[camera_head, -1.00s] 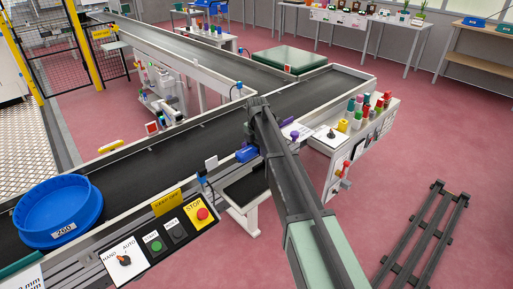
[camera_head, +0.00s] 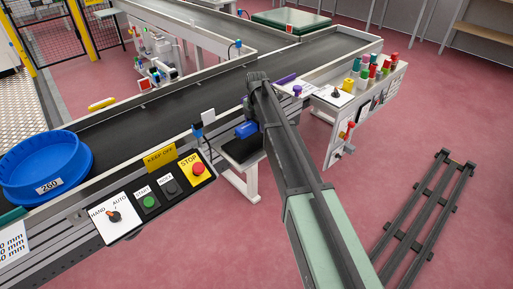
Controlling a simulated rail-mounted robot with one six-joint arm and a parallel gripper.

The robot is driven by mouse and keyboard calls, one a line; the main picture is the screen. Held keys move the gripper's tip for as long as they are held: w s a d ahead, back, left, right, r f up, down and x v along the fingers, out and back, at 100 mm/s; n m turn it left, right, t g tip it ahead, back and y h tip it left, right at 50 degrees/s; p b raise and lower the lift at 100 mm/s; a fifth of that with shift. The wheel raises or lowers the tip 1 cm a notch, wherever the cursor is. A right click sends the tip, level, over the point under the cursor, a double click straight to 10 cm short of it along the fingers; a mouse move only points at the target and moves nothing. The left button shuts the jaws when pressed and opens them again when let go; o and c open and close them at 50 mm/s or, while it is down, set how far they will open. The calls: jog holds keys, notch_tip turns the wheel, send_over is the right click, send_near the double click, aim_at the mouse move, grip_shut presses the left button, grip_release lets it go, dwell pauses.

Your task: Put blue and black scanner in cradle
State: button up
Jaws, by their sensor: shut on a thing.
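The blue and black scanner (camera_head: 246,129) shows as a small blue body with dark parts at the end of my arm, near the conveyor's front edge. My gripper (camera_head: 251,113) is shut on it; the fingers are dark, small and partly hidden by my arm. The scanner appears held above or beside a small white stand with a dark top (camera_head: 243,151). I cannot make out the cradle clearly, and I cannot tell whether the scanner touches anything.
The black conveyor (camera_head: 150,115) runs behind the scanner. A blue tub (camera_head: 45,175) sits on it at left. A control panel (camera_head: 160,195) stands front left. A dark rail frame (camera_head: 425,215) lies on the otherwise clear floor.

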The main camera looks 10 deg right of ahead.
jog(key=shift+f, duration=0.5)
